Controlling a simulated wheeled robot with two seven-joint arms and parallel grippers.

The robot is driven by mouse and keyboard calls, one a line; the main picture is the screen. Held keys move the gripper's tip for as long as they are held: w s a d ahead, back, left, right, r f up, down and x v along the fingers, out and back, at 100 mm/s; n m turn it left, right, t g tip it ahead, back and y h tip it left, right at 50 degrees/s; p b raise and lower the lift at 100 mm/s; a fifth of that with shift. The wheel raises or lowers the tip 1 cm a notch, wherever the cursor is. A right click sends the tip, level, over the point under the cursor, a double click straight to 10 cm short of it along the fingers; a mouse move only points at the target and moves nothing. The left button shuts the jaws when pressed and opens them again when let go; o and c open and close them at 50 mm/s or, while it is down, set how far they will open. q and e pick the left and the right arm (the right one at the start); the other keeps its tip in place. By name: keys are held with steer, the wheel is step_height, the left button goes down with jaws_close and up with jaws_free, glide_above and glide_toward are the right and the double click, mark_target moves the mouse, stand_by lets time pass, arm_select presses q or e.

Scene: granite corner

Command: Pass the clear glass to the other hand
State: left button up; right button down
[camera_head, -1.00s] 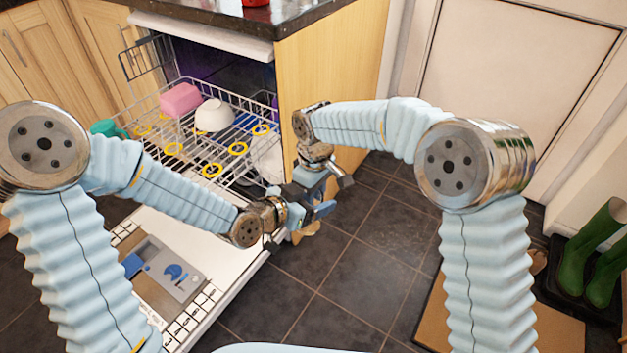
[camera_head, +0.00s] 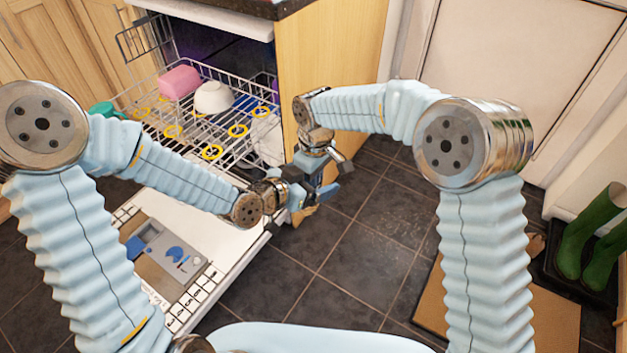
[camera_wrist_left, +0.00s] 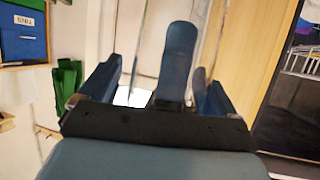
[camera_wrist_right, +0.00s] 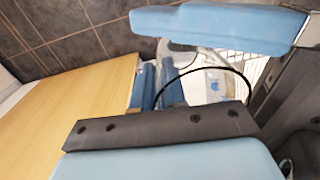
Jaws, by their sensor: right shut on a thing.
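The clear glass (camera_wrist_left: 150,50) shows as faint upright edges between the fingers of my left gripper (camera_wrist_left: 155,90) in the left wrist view. In the right wrist view the glass (camera_wrist_right: 200,85) shows beyond the palm, with a dark curved line across it. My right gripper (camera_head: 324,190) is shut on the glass. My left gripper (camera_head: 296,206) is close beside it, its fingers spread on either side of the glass. I cannot tell whether they touch it. In the head view the glass is mostly hidden by the grippers.
An open dishwasher rack (camera_head: 225,140) holds a pink box (camera_head: 179,82), a white bowl (camera_head: 213,97) and other dishes. The dishwasher door (camera_head: 215,222) lies lowered. Green boots (camera_head: 588,230) stand at far right. The tiled floor (camera_head: 340,270) in front is clear.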

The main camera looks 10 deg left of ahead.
arm_select(q)
steer(key=shift+o, duration=1.1)
steer(key=shift+s+f, duration=0.1)
steer(key=shift+a, duration=0.1)
steer(key=shift+n+g+y, duration=0.4)
steer(key=shift+n+g, duration=0.1)
steer(key=shift+g, duration=0.3)
steer(key=f, duration=0.2)
steer(key=s+a+f, duration=0.1)
steer(key=f, duration=0.2)
steer(key=s+f, duration=0.1)
steer(key=f, duration=0.1)
steer(key=shift+a+f, duration=0.2)
steer(key=shift+a, duration=0.15)
steer(key=s+a+f+n+g+y, duration=0.1)
steer(key=s+f+n+g, duration=0.1)
steer(key=s+f, duration=0.3)
steer(key=s+a+f+n+g+y, duration=0.1)
steer(key=s+f+n+g, duration=0.2)
steer(key=s+f, duration=0.3)
steer(key=s+a+f+n+g+y, duration=0.1)
steer(key=s+f+n+g, duration=0.2)
steer(key=s+f, duration=0.2)
steer(key=shift+s+a+f+n+y, duration=0.1)
steer(key=shift+f+n+y, duration=0.05)
steer(key=shift+f, duration=0.6)
steer(key=shift+s+a+f+n+y, duration=0.1)
steer(key=shift+f+n+y, duration=0.05)
steer(key=shift+f, duration=0.55)
